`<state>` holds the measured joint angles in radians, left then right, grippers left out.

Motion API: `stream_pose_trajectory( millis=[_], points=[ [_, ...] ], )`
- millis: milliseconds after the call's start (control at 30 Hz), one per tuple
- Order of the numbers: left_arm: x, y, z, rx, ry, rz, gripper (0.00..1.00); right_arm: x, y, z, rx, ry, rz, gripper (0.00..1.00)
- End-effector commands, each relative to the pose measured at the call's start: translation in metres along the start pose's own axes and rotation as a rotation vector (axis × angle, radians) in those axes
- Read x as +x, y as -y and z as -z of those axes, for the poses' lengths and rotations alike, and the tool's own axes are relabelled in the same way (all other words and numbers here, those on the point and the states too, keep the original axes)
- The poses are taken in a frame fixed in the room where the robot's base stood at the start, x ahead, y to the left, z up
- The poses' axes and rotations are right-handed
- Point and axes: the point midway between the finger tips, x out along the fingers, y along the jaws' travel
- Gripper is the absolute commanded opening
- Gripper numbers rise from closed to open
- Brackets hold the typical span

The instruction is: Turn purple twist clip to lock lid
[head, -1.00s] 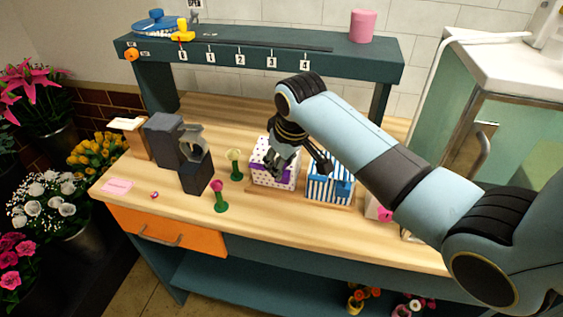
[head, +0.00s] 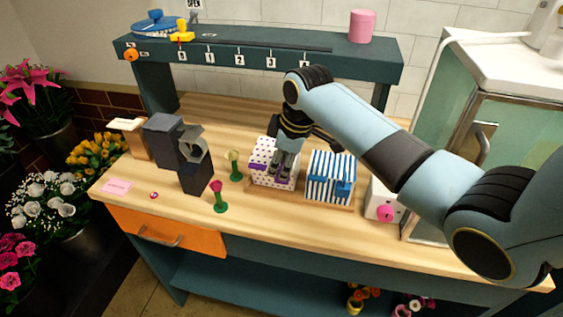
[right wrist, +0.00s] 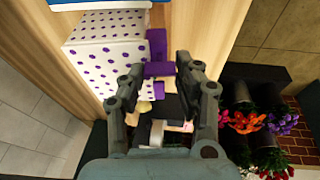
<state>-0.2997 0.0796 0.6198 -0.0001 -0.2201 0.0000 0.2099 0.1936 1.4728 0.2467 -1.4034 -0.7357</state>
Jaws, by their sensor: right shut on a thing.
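The white box with purple dots (head: 264,153) stands on the wooden counter. It also shows at the upper left of the right wrist view (right wrist: 105,50). The purple twist clip (right wrist: 158,69) sits at the box's front side, with a second purple part (right wrist: 156,42) beside it. My right gripper (head: 281,173) reaches down at the box's front, with its fingers closed in on the clip. In the right wrist view the fingers (right wrist: 158,80) stand on both sides of the clip, partly hiding it. My left gripper is not in view.
A blue-striped box (head: 330,175) with a blue clip stands close on the right. Beyond it is a white box with a pink knob (head: 385,213). Left are green stands (head: 219,197) and a dark ring device (head: 195,178). A shelf (head: 260,55) spans the back.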

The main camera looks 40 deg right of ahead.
Motion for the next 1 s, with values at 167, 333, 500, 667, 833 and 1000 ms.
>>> stream_pose_trajectory(
  millis=[167, 333, 500, 667, 833, 1000],
  points=[
    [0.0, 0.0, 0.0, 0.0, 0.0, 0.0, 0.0, 0.0, 0.0, 0.001, -0.002, -0.001, 0.0, 0.0],
    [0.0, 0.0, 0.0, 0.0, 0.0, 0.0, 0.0, 0.0, 0.0, 0.001, -0.001, -0.001, 0.0, 0.0],
    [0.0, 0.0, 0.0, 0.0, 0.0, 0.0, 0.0, 0.0, 0.0, 0.001, -0.001, -0.001, 0.0, 0.53],
    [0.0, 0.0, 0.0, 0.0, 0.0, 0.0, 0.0, 0.0, 0.0, 0.001, -0.001, -0.001, 0.001, 0.56],
    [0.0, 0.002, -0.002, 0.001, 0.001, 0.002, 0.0, -0.003, 0.0, 0.0, -0.001, -0.001, 0.0, 0.56],
    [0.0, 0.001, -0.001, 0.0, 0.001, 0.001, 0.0, -0.026, -0.001, 0.001, -0.001, -0.004, -0.003, 0.56]
  ],
)
